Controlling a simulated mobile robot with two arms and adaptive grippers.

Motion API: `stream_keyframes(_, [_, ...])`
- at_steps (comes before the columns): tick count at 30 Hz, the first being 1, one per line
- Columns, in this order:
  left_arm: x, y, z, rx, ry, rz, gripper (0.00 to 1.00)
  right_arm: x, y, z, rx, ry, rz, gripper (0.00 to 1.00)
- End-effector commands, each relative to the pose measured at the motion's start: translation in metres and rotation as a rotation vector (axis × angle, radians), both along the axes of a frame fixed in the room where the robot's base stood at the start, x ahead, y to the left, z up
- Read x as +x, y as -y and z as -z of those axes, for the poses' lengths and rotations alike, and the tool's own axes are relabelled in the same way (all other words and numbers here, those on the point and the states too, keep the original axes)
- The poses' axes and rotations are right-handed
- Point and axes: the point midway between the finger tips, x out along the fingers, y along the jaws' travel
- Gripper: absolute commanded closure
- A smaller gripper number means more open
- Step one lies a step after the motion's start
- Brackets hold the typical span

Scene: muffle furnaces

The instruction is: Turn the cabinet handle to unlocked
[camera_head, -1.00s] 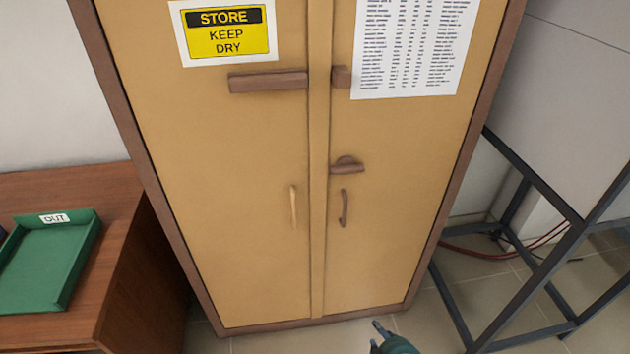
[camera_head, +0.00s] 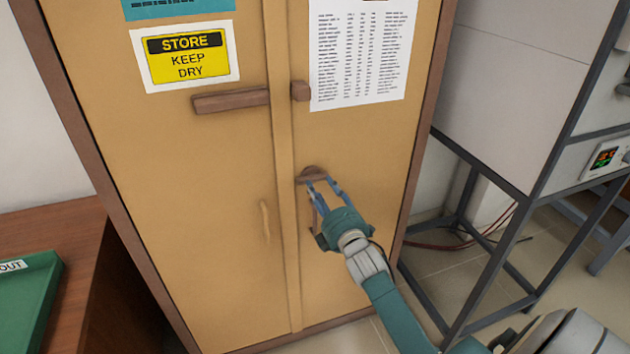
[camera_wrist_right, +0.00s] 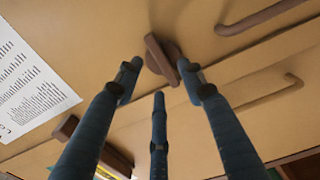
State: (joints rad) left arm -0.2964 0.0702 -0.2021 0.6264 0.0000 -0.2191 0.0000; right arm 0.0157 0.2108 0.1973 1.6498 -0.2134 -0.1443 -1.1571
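The tan two-door cabinet (camera_head: 190,170) fills the middle of the head view. Its brown turn handle (camera_head: 311,179) sits on the right door beside the centre seam, with its bar roughly horizontal over a round base. My right gripper (camera_head: 323,187) is at the handle, fingers spread. In the right wrist view the handle (camera_wrist_right: 163,60) shows between and just beyond the open fingertips (camera_wrist_right: 158,78); contact cannot be told. The right door's curved pull (camera_head: 315,215) is partly hidden behind my gripper. My left gripper is not in view.
A brown latch bar (camera_head: 230,101) crosses the left door, with a small block (camera_head: 300,91) on the right door. The left door has a pale pull (camera_head: 265,220). A dark metal stand (camera_head: 480,250) is at right; a desk with a green tray (camera_head: 25,310) is at left.

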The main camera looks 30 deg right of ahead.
Motion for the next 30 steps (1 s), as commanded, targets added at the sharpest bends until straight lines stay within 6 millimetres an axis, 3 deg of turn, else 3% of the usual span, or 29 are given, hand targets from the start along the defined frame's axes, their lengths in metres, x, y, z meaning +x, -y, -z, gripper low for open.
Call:
stream_keyframes(3, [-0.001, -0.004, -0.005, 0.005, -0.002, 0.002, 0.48, 0.021, 0.005, -0.002, 0.001, 0.000, 0.001, 0.60])
stream_keyframes(8, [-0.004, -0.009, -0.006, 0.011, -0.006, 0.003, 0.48, 0.037, 0.009, 0.000, 0.001, -0.001, 0.001, 0.60])
stream_keyframes(19, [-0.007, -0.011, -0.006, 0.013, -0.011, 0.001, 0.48, 0.043, 0.010, 0.001, 0.000, -0.001, 0.000, 0.60])
stream_keyframes(25, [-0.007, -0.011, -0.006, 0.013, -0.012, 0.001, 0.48, 0.042, 0.010, 0.001, 0.001, -0.002, 0.000, 0.98])
stream_keyframes(30, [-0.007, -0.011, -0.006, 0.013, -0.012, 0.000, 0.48, 0.042, 0.010, 0.001, 0.002, -0.001, 0.000, 1.00])
